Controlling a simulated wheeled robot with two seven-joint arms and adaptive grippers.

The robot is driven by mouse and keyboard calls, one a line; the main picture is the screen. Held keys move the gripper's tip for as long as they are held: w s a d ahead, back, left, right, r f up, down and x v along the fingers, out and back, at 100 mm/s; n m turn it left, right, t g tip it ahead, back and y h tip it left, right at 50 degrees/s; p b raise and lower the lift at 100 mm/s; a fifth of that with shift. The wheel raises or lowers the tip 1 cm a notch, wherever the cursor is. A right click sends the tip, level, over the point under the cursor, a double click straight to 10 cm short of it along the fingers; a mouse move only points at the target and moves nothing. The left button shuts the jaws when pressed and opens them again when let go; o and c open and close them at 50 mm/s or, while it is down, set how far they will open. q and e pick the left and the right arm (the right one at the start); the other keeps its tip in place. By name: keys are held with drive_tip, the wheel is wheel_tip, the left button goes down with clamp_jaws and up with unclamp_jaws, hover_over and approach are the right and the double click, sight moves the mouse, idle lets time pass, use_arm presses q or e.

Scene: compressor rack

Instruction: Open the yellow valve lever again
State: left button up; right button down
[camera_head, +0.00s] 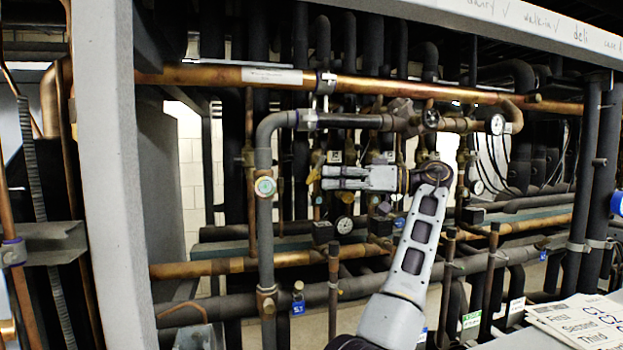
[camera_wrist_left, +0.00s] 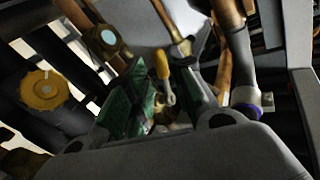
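The yellow valve lever (camera_wrist_left: 162,66) shows in the left wrist view, with its yellow grip up and a metal stem running down to a brass valve body. It lies between the two green-padded fingers of my left gripper (camera_wrist_left: 155,100), which stand apart. I cannot tell whether either finger touches it. In the head view my left gripper (camera_head: 328,178) points left, level, in front of the pipes. A small yellow piece (camera_head: 314,173) shows just left of its fingertips; it may be the same lever. My right gripper is in neither view.
A copper pipe (camera_head: 400,84) crosses above the gripper, and another copper pipe (camera_head: 215,267) crosses below. A wide grey post (camera_head: 112,180) stands further left. Papers (camera_head: 580,322) lie at the lower right.

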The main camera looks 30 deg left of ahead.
sight(311, 178)
use_arm(q)
drive_tip(key=shift+p+x, duration=0.4)
drive_tip(key=shift+x, duration=2.55)
clamp_jaws()
